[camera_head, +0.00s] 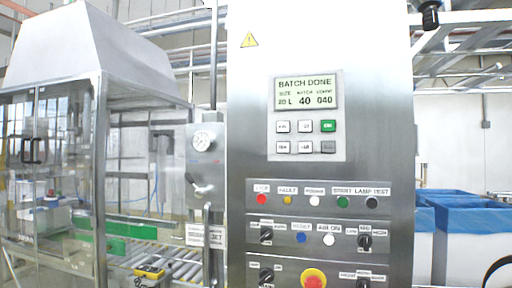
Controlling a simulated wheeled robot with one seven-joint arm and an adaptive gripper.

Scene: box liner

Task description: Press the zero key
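A grey control panel (340,108) is set in the upper part of a tall steel cabinet. Its lit display (306,94) reads "BATCH DONE", with a size that looks like 20 L, then 40 and 040. Below the display is a keypad of two rows. The top row has two white keys (283,127) and a green key (328,126). The bottom row has two white keys (305,147) and a grey key (328,147). The key labels are too small to read, so I cannot tell which is the zero key. My gripper is not in view.
Lamps, buttons and black selector knobs (365,241) sit lower on the cabinet (400,120), with a red emergency button (314,278) at the bottom. A glazed machine (50,150) and roller conveyor (180,262) stand left. Blue-lined boxes (470,222) stand right. Nothing blocks the keypad.

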